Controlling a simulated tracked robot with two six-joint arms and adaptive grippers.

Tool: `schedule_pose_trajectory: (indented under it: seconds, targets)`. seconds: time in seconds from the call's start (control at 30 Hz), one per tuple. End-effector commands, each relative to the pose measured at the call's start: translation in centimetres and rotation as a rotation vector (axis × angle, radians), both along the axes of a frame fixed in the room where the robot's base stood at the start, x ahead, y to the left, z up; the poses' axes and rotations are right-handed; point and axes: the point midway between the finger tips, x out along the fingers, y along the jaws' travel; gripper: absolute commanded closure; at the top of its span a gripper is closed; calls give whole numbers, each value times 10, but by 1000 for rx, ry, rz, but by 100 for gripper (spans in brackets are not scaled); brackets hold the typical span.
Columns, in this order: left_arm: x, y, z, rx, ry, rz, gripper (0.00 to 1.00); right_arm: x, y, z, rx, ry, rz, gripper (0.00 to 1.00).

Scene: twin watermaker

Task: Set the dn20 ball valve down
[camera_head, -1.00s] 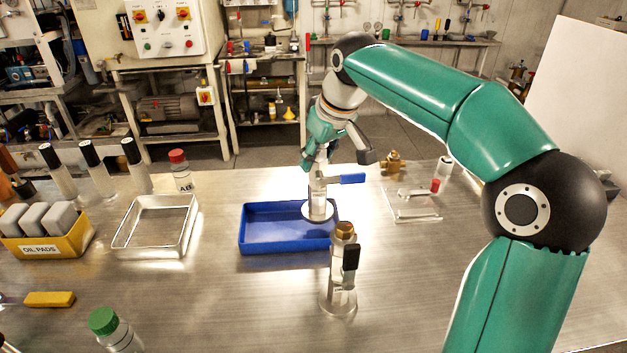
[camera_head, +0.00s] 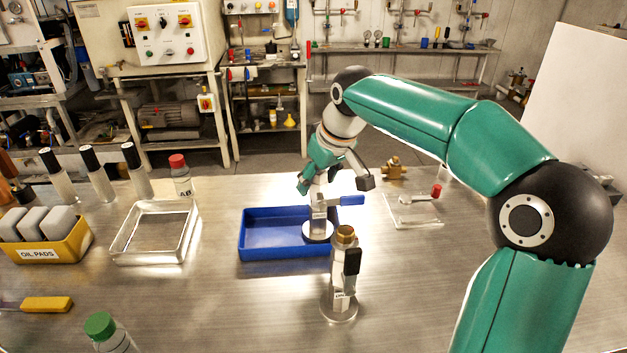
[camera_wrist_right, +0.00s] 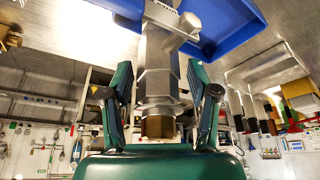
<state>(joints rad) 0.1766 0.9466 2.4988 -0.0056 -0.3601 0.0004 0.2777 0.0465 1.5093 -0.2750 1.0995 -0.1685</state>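The ball valve with a blue lever (camera_head: 320,213), grey with a round flange base, stands upright at the right end of the blue tray (camera_head: 262,252). Its printed label is too small to read. My right gripper (camera_head: 318,190) is right above it, with its fingers around the valve's top. In the right wrist view the valve (camera_wrist_right: 160,70) lies between the two fingers (camera_wrist_right: 162,100), with a narrow gap on each side, so the gripper is open. The brass end is towards the palm. My left gripper is out of view.
A similar valve with a black lever (camera_head: 342,275) stands just in front of the tray. A clear empty tray (camera_head: 155,257) is at left, and a plate with small parts (camera_head: 412,212) at right. A green-capped bottle (camera_head: 105,330) stands at front left.

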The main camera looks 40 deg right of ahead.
Motion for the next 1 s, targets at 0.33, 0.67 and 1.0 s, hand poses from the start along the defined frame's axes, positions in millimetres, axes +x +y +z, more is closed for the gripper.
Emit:
schedule_pose_trajectory:
  seconds: [0.33,0.67,1.0]
  targets:
    - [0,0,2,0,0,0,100,0,0,3,0,0,0,37]
    - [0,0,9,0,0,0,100,-17,2,47,-2,-4,1,37]
    - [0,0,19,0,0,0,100,-40,6,102,-1,-1,2,37]
